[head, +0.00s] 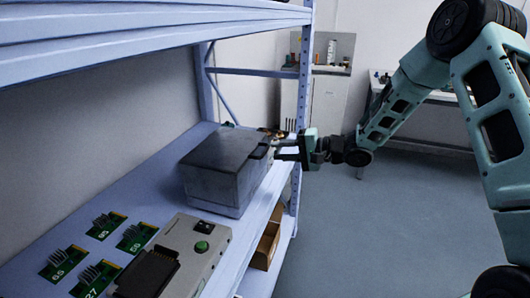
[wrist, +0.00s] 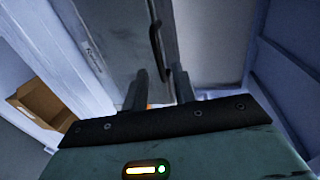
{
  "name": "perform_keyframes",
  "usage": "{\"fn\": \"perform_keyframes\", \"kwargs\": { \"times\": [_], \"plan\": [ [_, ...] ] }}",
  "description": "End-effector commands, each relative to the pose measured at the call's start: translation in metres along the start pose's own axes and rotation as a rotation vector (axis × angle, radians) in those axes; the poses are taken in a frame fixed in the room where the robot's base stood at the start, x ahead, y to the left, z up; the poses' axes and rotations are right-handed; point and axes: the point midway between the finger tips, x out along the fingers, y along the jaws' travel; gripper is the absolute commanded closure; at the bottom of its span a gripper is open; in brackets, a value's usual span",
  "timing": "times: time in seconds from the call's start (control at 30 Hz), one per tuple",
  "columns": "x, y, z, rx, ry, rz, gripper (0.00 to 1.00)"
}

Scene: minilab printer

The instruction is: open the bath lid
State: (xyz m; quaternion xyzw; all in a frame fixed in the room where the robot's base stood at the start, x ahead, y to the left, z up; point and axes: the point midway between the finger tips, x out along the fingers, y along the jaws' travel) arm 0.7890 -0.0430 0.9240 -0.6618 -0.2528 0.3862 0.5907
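The bath is a grey box (head: 222,190) on the shelf, with a dark flat lid (head: 222,150) that lies shut on top. A dark handle (head: 260,152) is on the lid's right side. In the wrist view the handle (wrist: 156,42) is a black bar on the grey box (wrist: 112,35). My gripper (head: 277,149) is at the right side of the box, level with the lid. Its two fingers (wrist: 161,82) are apart, and the handle's near end shows in line with the gap. I cannot tell whether they touch it.
A blue upright post (head: 303,100) stands close behind my gripper. A cardboard bin (head: 266,245) is below. Open floor lies right.

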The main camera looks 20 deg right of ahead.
Motion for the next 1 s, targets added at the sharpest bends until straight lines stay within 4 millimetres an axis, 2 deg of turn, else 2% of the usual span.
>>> {"fn": "perform_keyframes", "kwargs": {
  "times": [0.1, 0.3, 0.7, 0.73, 0.8, 0.83, 1.0],
  "plan": [
    [0.023, 0.0, 0.001, 0.0, -0.003, 0.0, 0.72],
    [0.046, 0.0, 0.0, -0.001, -0.001, 0.0, 0.72],
    [0.053, 0.0, 0.0, 0.0, 0.001, 0.0, 0.72],
    [0.053, 0.0, 0.0, 0.0, 0.001, 0.0, 0.78],
    [0.053, 0.0, 0.0, 0.0, 0.001, 0.0, 0.97],
    [0.053, 0.0, 0.0, 0.0, 0.001, 0.0, 1.0],
    [0.052, 0.0, 0.0, 0.0, 0.001, 0.001, 1.0]
  ]
}}
